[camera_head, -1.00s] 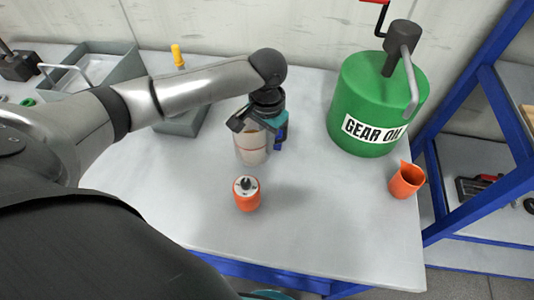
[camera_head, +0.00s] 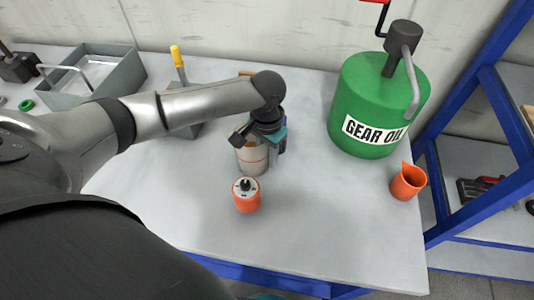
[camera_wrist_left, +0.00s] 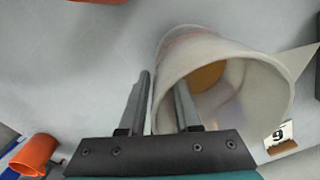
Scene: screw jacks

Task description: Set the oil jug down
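The oil jug (camera_head: 252,160) is a pale, see-through beaker with a thin red line. It stands upright at the middle of the table, just behind an orange canister. In the left wrist view I look into the jug (camera_wrist_left: 270,100), with amber oil at its bottom. My left gripper (camera_head: 262,140) is at the jug's top. In the left wrist view the left gripper (camera_wrist_left: 163,80) has its fingers apart, one inside the jug and one outside its wall, with a gap beside the wall. My right gripper is not in view.
The orange canister (camera_head: 246,200) stands close in front of the jug. A green gear oil drum (camera_head: 375,95) and an orange cup (camera_head: 407,183) are at the right. A grey tray (camera_head: 125,75) is at the back left. The front right of the table is clear.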

